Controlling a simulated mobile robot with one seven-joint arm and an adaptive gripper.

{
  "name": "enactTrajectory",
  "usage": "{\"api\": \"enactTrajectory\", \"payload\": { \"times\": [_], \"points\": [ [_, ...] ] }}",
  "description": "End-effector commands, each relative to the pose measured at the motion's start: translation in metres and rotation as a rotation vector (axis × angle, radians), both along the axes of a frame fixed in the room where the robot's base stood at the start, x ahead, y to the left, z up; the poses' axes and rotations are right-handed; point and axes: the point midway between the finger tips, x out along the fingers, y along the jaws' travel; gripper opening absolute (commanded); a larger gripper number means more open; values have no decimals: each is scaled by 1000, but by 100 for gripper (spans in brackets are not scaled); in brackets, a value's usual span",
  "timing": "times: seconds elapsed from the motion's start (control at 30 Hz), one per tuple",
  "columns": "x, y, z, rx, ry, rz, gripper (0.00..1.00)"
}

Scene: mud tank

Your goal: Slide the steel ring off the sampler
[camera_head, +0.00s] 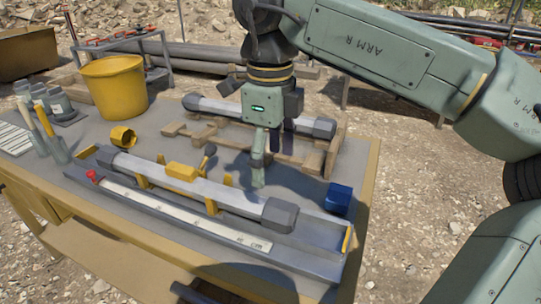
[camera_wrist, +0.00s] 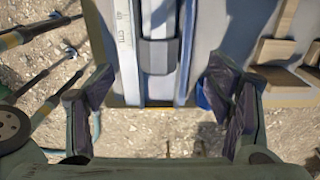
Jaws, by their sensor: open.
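The front sampler (camera_head: 215,190) is a long grey tube lying in a shallow tray (camera_head: 310,258), with a dark collar-like end piece (camera_head: 280,215) at its right end. That dark end piece also shows in the wrist view (camera_wrist: 160,57), at top centre. I cannot pick out a separate steel ring. A second grey tube (camera_head: 240,112) lies on a wooden cradle behind. My gripper (camera_head: 257,182) points down behind the front sampler, apart from it, left of its dark end. In the wrist view my gripper (camera_wrist: 160,92) is open and empty, fingers wide apart.
A blue block (camera_head: 338,199) sits near the table's right end. A yellow bucket (camera_head: 114,87), a yellow ring (camera_head: 123,136) and trowels (camera_head: 50,135) stand to the left. A white ruler (camera_head: 180,208) lies along the tray's front. The wooden cradle (camera_head: 312,160) is close behind my gripper.

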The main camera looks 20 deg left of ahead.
Motion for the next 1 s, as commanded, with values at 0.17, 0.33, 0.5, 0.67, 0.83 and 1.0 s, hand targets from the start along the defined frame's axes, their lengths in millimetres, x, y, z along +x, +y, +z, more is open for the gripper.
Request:
{"api": "enactTrajectory", "payload": {
  "times": [0.17, 0.33, 0.5, 0.67, 0.83, 1.0],
  "points": [
    [0, 1, 0, 2, 1, 1, 73],
    [-1, 1, -4, 2, 2, 2, 73],
    [-1, 1, -24, 2, 3, 3, 73],
    [-1, 1, -53, 3, 4, 4, 73],
    [-1, 1, -82, 4, 3, 4, 73],
    [-1, 1, -100, 4, 1, 2, 73]
  ]
}}
